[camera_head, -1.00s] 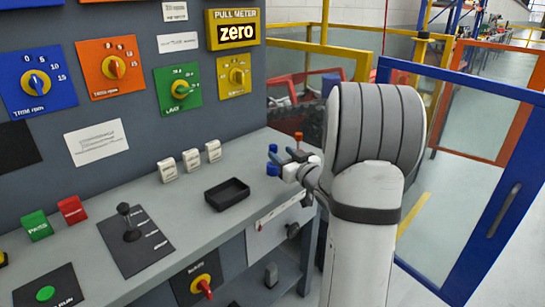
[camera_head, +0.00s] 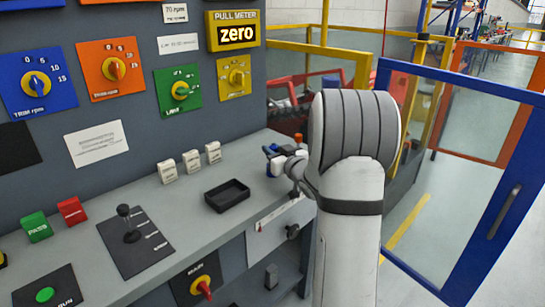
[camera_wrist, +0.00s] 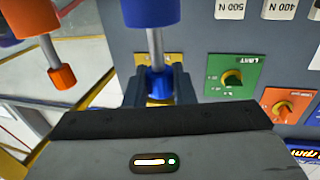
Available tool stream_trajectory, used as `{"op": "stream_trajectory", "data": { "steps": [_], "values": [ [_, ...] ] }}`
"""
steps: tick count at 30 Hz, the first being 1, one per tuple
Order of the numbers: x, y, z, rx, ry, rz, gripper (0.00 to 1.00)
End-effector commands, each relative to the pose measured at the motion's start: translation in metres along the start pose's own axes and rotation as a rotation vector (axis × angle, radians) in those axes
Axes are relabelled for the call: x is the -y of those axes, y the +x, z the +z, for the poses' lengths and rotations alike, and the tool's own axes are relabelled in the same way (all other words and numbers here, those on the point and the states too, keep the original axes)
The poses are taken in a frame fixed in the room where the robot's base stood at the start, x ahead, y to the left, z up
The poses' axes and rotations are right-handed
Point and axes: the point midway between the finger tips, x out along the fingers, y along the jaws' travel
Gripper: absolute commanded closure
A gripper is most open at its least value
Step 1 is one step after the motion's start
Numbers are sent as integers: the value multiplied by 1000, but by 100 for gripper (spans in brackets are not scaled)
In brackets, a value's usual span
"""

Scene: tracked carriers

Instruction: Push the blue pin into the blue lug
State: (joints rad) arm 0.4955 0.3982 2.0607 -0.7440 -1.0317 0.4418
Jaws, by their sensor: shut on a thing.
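My gripper (camera_wrist: 158,85) is shut on the blue head of the blue pin (camera_wrist: 158,84). The wrist view is upside down to the room. The pin's silver shaft runs from the jaws toward the large blue lug (camera_wrist: 150,12) at the top edge of that view. Shaft and lug line up closely there, but how deep the shaft sits cannot be told. In the head view, my gripper (camera_head: 285,157) is small at the bench's far right end, mostly hidden by my arm.
An orange pin (camera_wrist: 62,77) stands near an orange lug (camera_wrist: 30,15), beside the blue pair. The bench holds a black tray (camera_head: 227,195) and several white blocks (camera_head: 191,161). The pull meter (camera_head: 235,33) reads "zero". A blue-framed gate (camera_head: 462,80) stands at the right.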

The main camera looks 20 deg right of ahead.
Motion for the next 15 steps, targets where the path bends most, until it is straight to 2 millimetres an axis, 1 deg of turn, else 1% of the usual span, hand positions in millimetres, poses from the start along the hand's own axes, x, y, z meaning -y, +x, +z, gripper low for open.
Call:
{"op": "stream_trajectory", "data": {
  "steps": [1,6,13,15],
  "values": [
    [0,0,0,0,0,0,86],
    [0,0,0,0,0,1,99],
    [-1,0,-1,-1,0,1,100],
    [-1,0,-5,-1,-1,1,100]
  ]
}}
